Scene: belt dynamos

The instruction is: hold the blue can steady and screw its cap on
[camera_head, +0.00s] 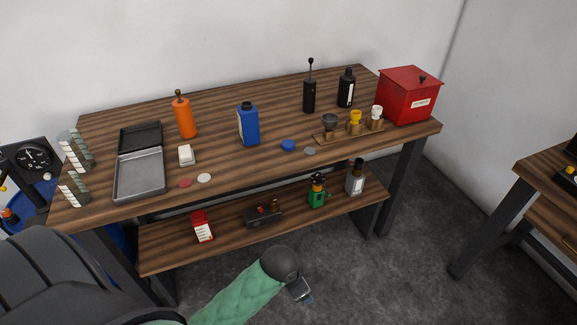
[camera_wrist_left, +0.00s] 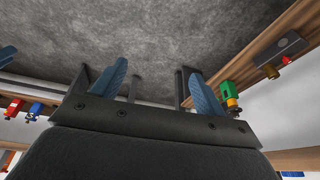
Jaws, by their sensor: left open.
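The blue can (camera_head: 249,127) stands upright on the wooden workbench (camera_head: 215,170), left of the middle. Its dark neck shows bare at the top, with no cap on it. A round blue cap (camera_head: 288,145) lies flat on the bench to the right of the can, apart from it. My left gripper (camera_head: 305,295) is low in front of the bench, over the floor and well away from can and cap. In the left wrist view its two blue fingers (camera_wrist_left: 157,72) are spread apart with nothing between them. My right gripper is not in view.
A grey tray (camera_head: 140,180), an orange bottle (camera_head: 184,119) and loose discs (camera_head: 204,178) lie left of or near the can. Black bottles (camera_head: 346,90), a wooden rack (camera_head: 350,133) and a red box (camera_head: 408,97) stand right. The lower shelf (camera_head: 285,228) holds several items.

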